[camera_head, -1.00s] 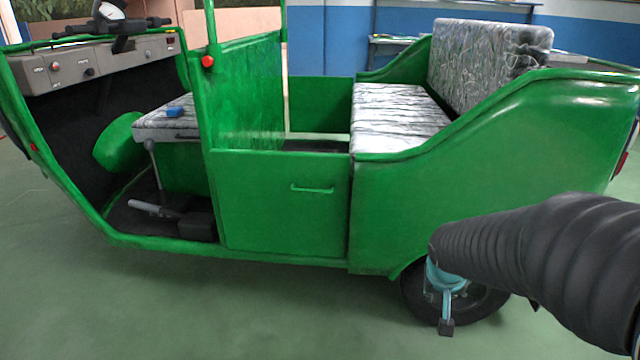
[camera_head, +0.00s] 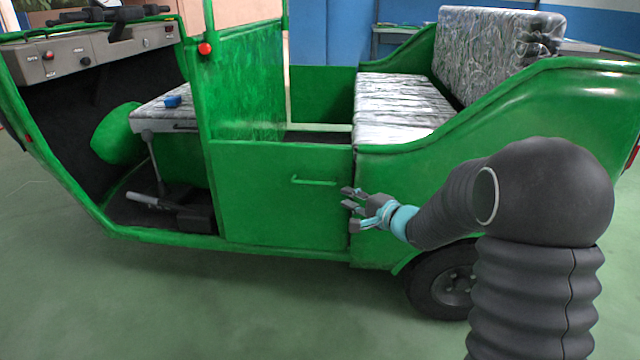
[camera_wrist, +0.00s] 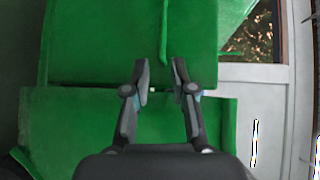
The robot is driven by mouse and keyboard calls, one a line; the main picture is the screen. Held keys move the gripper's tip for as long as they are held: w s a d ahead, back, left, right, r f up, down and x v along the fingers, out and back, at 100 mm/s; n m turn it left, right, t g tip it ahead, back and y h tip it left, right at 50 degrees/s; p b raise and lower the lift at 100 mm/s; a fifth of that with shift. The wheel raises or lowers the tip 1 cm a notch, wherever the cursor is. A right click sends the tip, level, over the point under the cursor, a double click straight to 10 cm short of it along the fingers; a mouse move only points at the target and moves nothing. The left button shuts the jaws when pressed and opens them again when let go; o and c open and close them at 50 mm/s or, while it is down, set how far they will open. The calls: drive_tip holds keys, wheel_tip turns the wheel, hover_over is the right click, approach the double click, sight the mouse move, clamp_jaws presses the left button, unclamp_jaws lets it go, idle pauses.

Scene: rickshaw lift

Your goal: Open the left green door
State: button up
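The green door (camera_head: 262,212) is a flat panel in the side of the green rickshaw, between the front opening and the rear seat; it looks shut. Its thin green handle (camera_head: 315,182) runs horizontally near the top right of the panel. My gripper (camera_head: 347,208) is open and empty, to the right of and slightly below the handle, near the door's right edge. In the wrist view my gripper (camera_wrist: 160,68) shows two spread fingers, with a thin green bar that looks like the handle (camera_wrist: 164,32) lined up with the gap between them. Contact cannot be told.
The rickshaw's green rear side panel (camera_head: 500,115) and rear wheel (camera_head: 442,285) are close behind my arm. A patterned rear seat (camera_head: 395,100) lies above. A blue object (camera_head: 173,101) rests on the front seat. The green floor (camera_head: 200,305) in front is clear.

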sight(316, 184)
drive_tip(key=shift+m, duration=0.6)
drive_tip(key=x, duration=0.9)
drive_tip(key=b+x, duration=0.1)
drive_tip(key=x, duration=0.4)
drive_tip(key=shift+s+a+r, duration=0.2)
drive_tip(key=shift+a+r, duration=0.1)
drive_tip(key=shift+a, duration=0.05)
clamp_jaws()
